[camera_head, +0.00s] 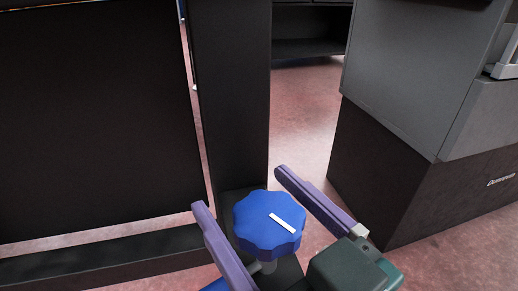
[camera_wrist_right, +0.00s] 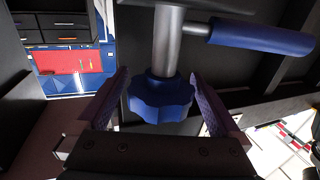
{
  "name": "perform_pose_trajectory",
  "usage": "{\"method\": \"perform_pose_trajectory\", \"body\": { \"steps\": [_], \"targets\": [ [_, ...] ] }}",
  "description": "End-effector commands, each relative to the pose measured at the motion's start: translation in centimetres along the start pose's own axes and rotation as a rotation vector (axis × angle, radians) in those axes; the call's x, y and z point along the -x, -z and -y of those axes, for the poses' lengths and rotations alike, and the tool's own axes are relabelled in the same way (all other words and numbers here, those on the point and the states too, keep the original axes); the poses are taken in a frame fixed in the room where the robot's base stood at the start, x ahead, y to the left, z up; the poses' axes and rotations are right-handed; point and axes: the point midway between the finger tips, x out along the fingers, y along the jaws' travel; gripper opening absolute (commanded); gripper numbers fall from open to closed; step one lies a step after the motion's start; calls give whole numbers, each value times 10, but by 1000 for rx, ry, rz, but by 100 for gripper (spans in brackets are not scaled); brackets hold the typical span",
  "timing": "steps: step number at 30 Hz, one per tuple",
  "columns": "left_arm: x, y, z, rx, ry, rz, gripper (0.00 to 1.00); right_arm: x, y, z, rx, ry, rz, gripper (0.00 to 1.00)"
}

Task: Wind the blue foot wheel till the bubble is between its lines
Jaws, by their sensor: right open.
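The blue foot wheel (camera_head: 268,224) is a lobed knob with a white mark on top, low beside a dark post. It also shows in the right wrist view (camera_wrist_right: 161,98), on a grey metal stem (camera_wrist_right: 167,45). My right gripper (camera_head: 238,187) is open, with one purple finger on each side of the wheel. In the right wrist view a gap shows between the wheel and each finger. My left gripper is not in view. The bubble and its lines are not in view.
A dark post (camera_head: 232,100) stands right behind the wheel, with a dark panel (camera_head: 90,120) to its left. A grey and black cabinet (camera_head: 415,90) stands at the right. A blue handle-like bar (camera_wrist_right: 262,38) sticks out beside the stem. Reddish floor (camera_head: 300,130) lies open between post and cabinet.

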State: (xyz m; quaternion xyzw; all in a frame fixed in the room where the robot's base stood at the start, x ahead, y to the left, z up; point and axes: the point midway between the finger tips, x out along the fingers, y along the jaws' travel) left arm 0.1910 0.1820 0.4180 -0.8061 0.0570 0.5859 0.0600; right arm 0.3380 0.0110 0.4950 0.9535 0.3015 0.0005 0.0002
Motion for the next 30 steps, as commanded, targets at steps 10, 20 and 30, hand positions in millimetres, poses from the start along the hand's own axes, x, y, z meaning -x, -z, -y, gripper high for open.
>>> {"method": "perform_pose_trajectory", "body": {
  "steps": [10, 20, 30],
  "targets": [
    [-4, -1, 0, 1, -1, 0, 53, -8, 1, 0, 0, 1, 1, 100],
    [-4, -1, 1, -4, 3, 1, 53, -8, 0, 0, 0, 1, 1, 66],
    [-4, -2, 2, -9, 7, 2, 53, -8, 0, 0, 0, 1, 1, 28]
  ]
}}
